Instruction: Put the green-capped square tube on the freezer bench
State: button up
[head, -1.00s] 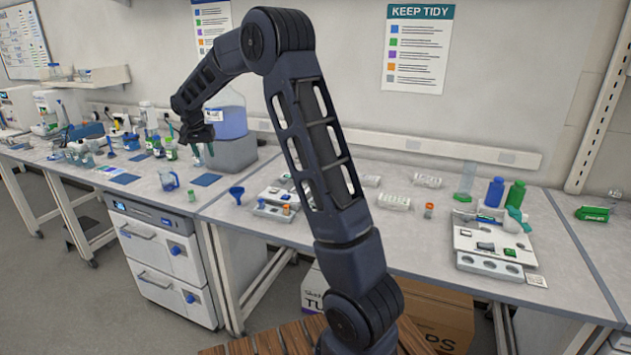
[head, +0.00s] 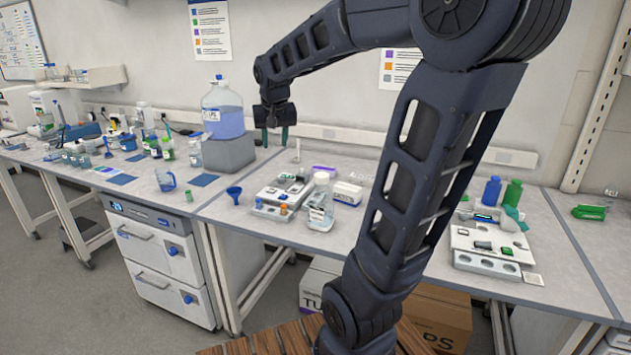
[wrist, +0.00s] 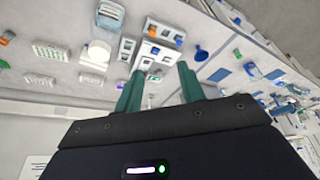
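My gripper (head: 275,136) is above the back of the middle bench, right of the large clear bottle. In the wrist view its two green fingers (wrist: 158,88) stand apart with nothing clearly held between them. A small green item (head: 189,195) stands near the front edge of the bench above the white under-bench unit (head: 155,250); it is too small to tell whether it is a green-capped square tube. A white rack with small inserts (head: 283,193) is on the middle bench; it also shows in the wrist view (wrist: 150,45). No green-capped square tube can be told apart for sure.
A clear bottle with a white cap (head: 321,205), a blue funnel (head: 234,193) and a blue jug (head: 166,180) stand on the benches. The large bottle (head: 223,110) sits on a grey block (head: 229,153). A white tray (head: 490,245) is at right.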

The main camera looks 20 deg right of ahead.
jog(key=s+d+f, duration=0.2)
jog(key=s, duration=0.7)
jog(key=s+d+f+n, duration=0.1)
jog(key=s+d+f, duration=0.1)
jog(key=s, duration=0.7)
jog(key=shift+s+d+f+n+y, duration=0.3)
jog(key=shift+s+f, duration=0.1)
jog(key=shift+f, duration=0.35)
